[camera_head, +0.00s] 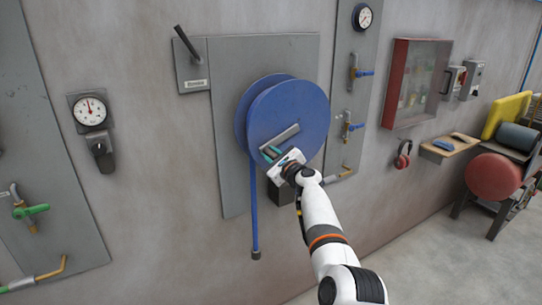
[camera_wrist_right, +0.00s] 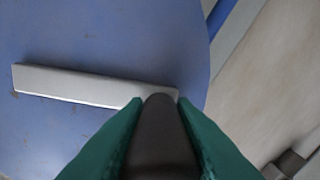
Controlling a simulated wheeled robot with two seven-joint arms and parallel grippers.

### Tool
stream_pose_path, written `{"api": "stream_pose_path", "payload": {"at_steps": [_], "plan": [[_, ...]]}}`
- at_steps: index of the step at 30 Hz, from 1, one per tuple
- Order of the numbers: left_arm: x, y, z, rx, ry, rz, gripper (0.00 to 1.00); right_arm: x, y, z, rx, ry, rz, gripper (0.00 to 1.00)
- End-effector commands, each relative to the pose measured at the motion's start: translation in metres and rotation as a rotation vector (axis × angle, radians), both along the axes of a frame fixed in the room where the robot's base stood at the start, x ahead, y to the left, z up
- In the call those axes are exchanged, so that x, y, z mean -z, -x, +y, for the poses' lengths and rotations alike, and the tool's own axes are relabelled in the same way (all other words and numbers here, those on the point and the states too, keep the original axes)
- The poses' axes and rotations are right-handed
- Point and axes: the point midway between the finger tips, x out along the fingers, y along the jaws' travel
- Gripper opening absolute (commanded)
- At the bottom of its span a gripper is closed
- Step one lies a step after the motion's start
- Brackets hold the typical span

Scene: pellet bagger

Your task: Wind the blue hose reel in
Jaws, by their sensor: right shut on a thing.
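The blue hose reel (camera_head: 300,106) is mounted on a grey wall plate in the middle of the head view. Its blue hose (camera_head: 254,205) hangs straight down from the left side, with a dark end fitting. A grey crank arm (camera_head: 281,138) crosses the reel's face; it also shows in the right wrist view (camera_wrist_right: 80,84). My right gripper (camera_head: 270,154) is at the lower left end of the crank. Its green fingers are shut on the dark crank handle (camera_wrist_right: 160,135), seen between them in the wrist view. My left gripper is not in view.
A lever box (camera_head: 194,78) is left of the reel. Green-handled pipework (camera_head: 30,210) is at far left. The floor (camera_head: 430,265) at lower right is clear.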

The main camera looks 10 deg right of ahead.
Motion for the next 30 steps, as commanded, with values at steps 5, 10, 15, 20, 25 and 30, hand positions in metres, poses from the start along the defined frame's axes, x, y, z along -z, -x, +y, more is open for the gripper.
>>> {"api": "stream_pose_path", "payload": {"at_steps": [5, 10, 15, 20, 25, 30], "plan": [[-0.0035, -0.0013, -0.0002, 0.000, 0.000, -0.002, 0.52, -0.0043, -0.0002, 0.0012, -0.005, -0.019, 0.005, 0.00], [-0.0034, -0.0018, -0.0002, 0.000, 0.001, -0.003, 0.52, -0.0045, -0.0004, 0.0008, -0.004, -0.021, 0.005, 0.00], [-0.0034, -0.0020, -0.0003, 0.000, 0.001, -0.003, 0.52, -0.0050, -0.0005, 0.0005, -0.003, -0.021, 0.004, 0.00], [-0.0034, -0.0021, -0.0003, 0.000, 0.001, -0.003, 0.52, -0.0049, -0.0004, 0.0000, -0.002, -0.021, 0.004, 0.45], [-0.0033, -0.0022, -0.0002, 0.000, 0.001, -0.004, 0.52, -0.0041, -0.0005, -0.0007, 0.000, -0.020, 0.005, 0.45], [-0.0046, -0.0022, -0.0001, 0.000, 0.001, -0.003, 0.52, -0.0040, 0.0005, -0.0015, 0.000, -0.019, 0.006, 0.45]]}}
